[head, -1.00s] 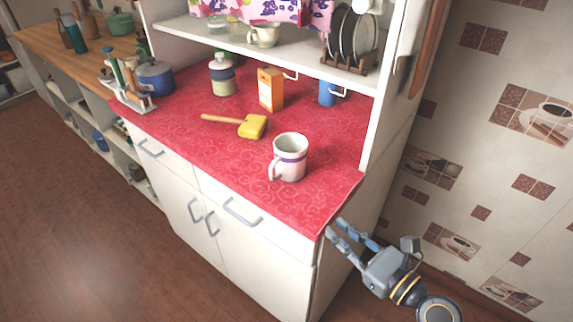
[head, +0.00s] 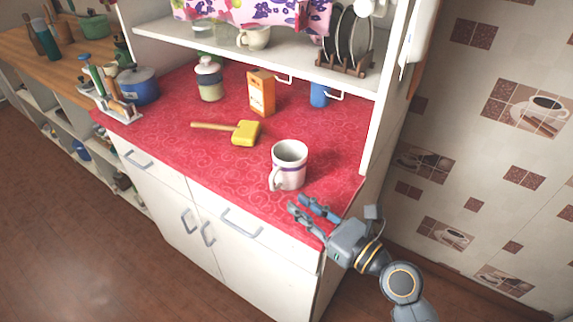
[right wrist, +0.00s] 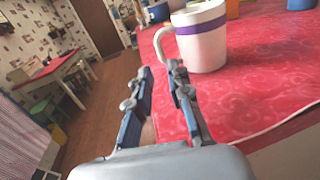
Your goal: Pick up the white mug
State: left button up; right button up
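The white mug (head: 290,164) with a purple band stands upright near the front right edge of the red counter (head: 215,158). Its handle points to the front left. My right gripper (head: 302,205) is open and empty, just in front of the mug at the counter's front edge, apart from it. In the right wrist view the mug (right wrist: 203,42) stands beyond the fingertips, a little right of the gap between the fingers (right wrist: 162,75), with its handle on the left. My left gripper is not in view.
A yellow brush-like tool (head: 245,133) with a wooden handle lies behind and left of the mug. An orange carton (head: 261,93), a blue mug (head: 319,95) and a lidded jar (head: 209,80) stand further back. The cabinet's side panel rises at the right.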

aim_at(273, 186)
jog(key=p+x, duration=0.1)
jog(key=x, duration=0.8)
jog(key=shift+w+a, duration=0.2)
jog(key=shift+a, duration=0.05)
jog(key=shift+d, duration=0.1)
jog(key=shift+c, duration=0.2)
grip_shut()
